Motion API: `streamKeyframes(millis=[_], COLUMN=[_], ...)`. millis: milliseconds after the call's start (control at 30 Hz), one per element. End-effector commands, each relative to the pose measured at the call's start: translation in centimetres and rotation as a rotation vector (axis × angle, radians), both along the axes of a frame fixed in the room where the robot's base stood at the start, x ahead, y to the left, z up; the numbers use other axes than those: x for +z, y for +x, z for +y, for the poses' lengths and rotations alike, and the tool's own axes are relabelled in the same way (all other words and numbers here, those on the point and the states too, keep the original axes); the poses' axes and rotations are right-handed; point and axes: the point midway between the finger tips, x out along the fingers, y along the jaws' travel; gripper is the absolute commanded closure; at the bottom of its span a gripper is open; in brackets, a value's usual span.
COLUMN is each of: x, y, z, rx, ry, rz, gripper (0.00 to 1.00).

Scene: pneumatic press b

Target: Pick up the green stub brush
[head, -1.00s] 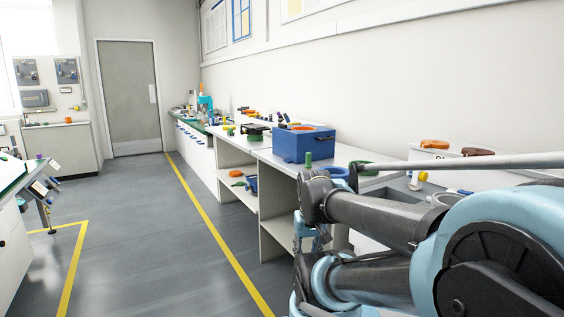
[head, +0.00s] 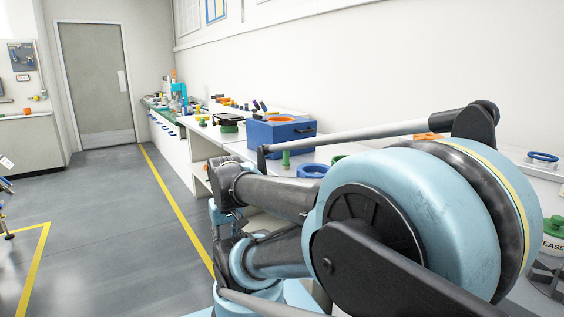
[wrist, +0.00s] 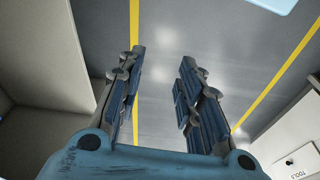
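My gripper (wrist: 162,55) is open in the wrist view, its two dark blue fingers well apart with only grey floor and a yellow line beyond them. No brush shows between or near the fingers. In the head view a small upright green piece (head: 286,158) stands on the bench just in front of the blue box; I cannot tell whether it is the stub brush. My arm covers much of the near bench, and the gripper is not clear in the head view.
A long white bench (head: 318,155) runs along the right wall. A green-lidded container (head: 554,226) stands at far right. Open floor (head: 105,215) lies left of the yellow line.

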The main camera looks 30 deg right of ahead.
Motion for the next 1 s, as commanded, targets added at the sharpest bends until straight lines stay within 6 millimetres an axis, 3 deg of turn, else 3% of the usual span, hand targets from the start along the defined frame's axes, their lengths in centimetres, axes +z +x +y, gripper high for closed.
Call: streamKeyframes(millis=[67, 100, 167, 267, 467, 767, 1000], x=[0.0, 0.0, 0.7, 1.9, 7.5, 16.9, 23.1], y=[0.0, 0.0, -0.7, 0.0, 3.7, 10.8, 16.0], z=[0.0, 0.0, -0.1, -0.4, -1.8, -7.3, -13.4], rx=[0.0, -0.001, -0.009, -0.053, -0.268, -0.694, -1.033], ry=[0.0, 0.0, 0.001, 0.006, 0.031, 0.076, 0.109], rz=[0.0, 0.0, -0.01, -0.006, 0.016, 0.052, 0.077], gripper=[0.64, 0.55, 0.54, 0.54, 0.54, 0.54, 0.54])
